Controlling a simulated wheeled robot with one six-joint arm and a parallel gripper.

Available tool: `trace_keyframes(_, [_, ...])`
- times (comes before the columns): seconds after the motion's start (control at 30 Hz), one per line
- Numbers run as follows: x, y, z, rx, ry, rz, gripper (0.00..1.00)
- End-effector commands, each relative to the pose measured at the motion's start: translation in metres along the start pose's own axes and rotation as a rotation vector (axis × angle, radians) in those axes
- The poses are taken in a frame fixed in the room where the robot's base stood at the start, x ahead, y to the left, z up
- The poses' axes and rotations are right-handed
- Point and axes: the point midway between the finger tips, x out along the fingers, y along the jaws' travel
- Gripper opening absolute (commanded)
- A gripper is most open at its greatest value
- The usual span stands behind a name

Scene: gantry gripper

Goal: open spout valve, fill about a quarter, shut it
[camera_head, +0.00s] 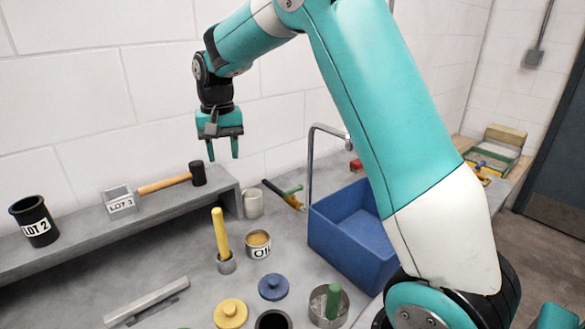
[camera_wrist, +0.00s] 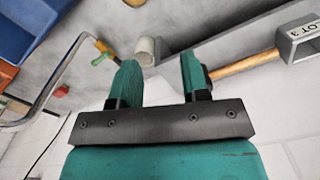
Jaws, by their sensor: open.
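A thin metal spout pipe (camera_head: 311,160) rises beside the blue basin (camera_head: 345,232) and bends over it at the top; it also shows at the left of the wrist view (camera_wrist: 72,62). A small green lever (camera_head: 293,190) lies beside the pipe, close to a yellow-orange part; it looks like the valve, though its joint to the pipe is unclear. A pale cup (camera_head: 253,203) stands on the counter left of it. My gripper (camera_head: 223,155) is open and empty, fingers down, above and left of the lever and cup. The wrist view shows nothing between its fingers (camera_wrist: 160,68).
A mallet (camera_head: 165,184), a LOT 3 block (camera_head: 120,201) and a black LOT 2 cup (camera_head: 34,221) sit on the raised shelf (camera_head: 105,237). An OIL tin (camera_head: 257,243), a yellow-handled tool (camera_head: 221,235), knobbed lids and a steel pot (camera_head: 328,306) crowd the front counter.

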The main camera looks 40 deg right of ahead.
Motion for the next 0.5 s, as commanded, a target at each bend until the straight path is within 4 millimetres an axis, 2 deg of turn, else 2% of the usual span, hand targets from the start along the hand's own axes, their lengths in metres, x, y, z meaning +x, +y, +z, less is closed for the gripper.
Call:
trace_keyframes(0.03, [-0.013, 0.018, -0.037, 0.133, -0.013, 0.031, 0.42])
trace_keyframes(0.1, [-0.01, 0.044, -0.078, 0.32, -0.025, 0.069, 0.42])
trace_keyframes(0.2, [0.001, 0.086, -0.122, 0.581, -0.046, 0.112, 0.42])
trace_keyframes(0.33, [0.021, 0.137, -0.152, 0.874, -0.073, 0.149, 0.42])
trace_keyframes(0.4, [0.031, 0.158, -0.159, 0.996, -0.085, 0.16, 0.42])
trace_keyframes(0.5, [0.043, 0.179, -0.163, 1.119, -0.098, 0.169, 0.42])
